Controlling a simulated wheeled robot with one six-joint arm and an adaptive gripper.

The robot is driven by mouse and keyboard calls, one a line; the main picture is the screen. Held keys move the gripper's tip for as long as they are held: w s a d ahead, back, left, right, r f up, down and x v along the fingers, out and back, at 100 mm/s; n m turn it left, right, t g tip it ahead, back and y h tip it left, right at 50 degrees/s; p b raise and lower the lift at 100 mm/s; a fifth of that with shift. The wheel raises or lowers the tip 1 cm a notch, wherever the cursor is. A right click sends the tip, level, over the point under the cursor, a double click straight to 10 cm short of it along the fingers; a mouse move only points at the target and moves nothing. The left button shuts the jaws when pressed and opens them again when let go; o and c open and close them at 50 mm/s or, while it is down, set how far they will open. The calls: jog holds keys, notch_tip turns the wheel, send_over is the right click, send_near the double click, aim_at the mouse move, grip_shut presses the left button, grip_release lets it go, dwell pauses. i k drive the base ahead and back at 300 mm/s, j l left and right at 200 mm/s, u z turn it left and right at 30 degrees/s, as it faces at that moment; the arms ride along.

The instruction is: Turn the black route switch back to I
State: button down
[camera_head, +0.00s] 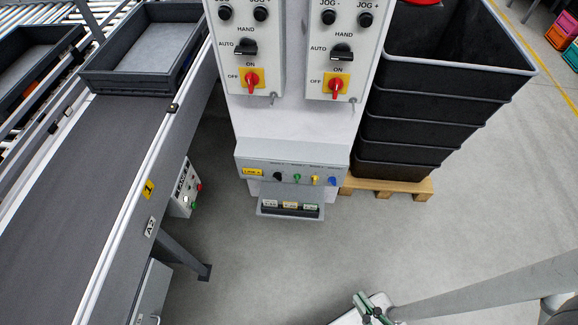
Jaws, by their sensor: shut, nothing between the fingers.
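A low grey control box (292,163) on the front of the white cabinet carries a row of small knobs. Its black knob (278,176) is at the left of the row, beside green (297,178), yellow (314,180) and blue (332,181) ones. The lettering above them is too small to read, and I cannot tell which way the black knob points. Two larger black selectors, left (246,48) and right (342,53), are higher up, marked AUTO and HAND. My gripper (368,303) is at the bottom edge, shut and empty, well apart from the box.
A tilted shelf (290,209) with small labelled pieces juts out below the box. A conveyor (85,185) with grey trays runs along the left. Stacked black crates (450,90) stand on a wooden pallet (388,187) at right. The grey floor (300,265) between is clear.

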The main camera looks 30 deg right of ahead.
aim_at(276, 175)
jog(key=i+j, duration=0.7)
jog(key=i, duration=0.05)
